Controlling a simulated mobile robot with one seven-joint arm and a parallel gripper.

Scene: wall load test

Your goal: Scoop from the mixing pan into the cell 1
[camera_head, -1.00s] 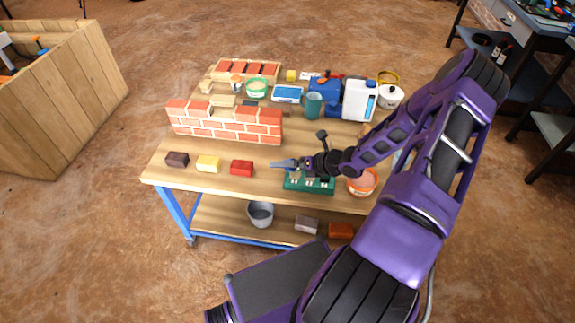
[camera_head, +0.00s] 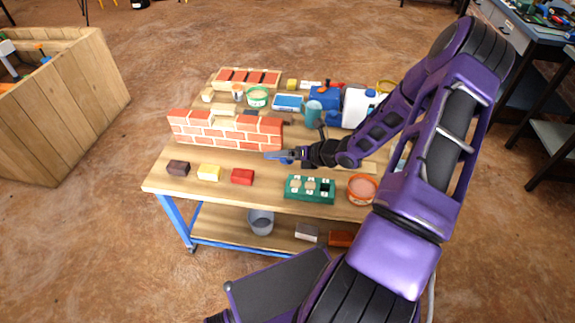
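A green block with cells (camera_head: 309,196) lies near the table's front edge; two cells look pale and the right one dark. I cannot read which is cell 1. A round orange pan (camera_head: 361,201) with pinkish contents stands just right of the block; it looks like the mixing pan. My gripper (camera_head: 278,155) hovers left of centre, in front of the brick wall's right end and behind the green block, pointing left. Its grey tip is too small to tell whether it is open or holds a tool.
A brick wall (camera_head: 222,137) stands behind dark, yellow and red bricks (camera_head: 242,177). A green tub (camera_head: 257,97), a blue-rimmed tray (camera_head: 288,102), a teal cup (camera_head: 313,111) and a white jug (camera_head: 357,107) crowd the back. A grey bucket (camera_head: 261,222) sits on the lower shelf.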

